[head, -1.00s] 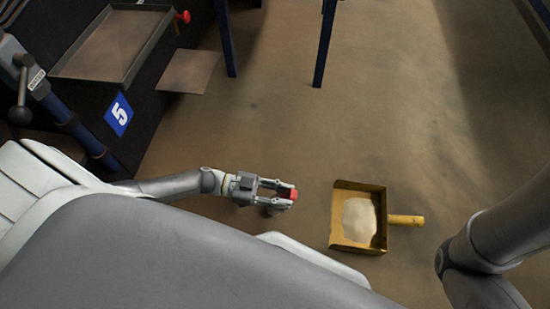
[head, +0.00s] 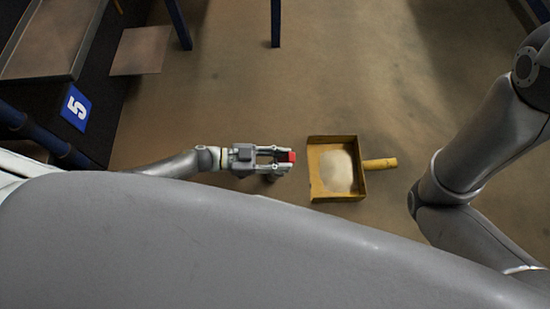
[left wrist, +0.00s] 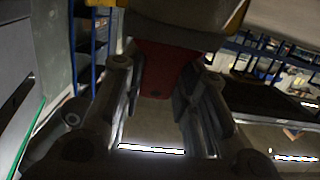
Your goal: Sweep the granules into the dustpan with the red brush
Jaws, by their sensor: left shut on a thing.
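My left gripper (head: 281,160) is shut on a red piece of the brush (head: 288,156), just left of the dustpan's left wall in the head view. The red part (left wrist: 160,67) shows between the fingers in the left wrist view, under a yellowish part at the top edge. The brush's bristles cannot be made out. The yellow dustpan (head: 312,180) lies on the floor with its handle (head: 381,164) pointing right. Pale granules (head: 338,171) form a patch inside the pan. No granules are clearly visible on the floor. My right gripper is out of view.
The brown floor (head: 330,90) around the pan is open. A blue post (head: 275,22) stands at the back.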

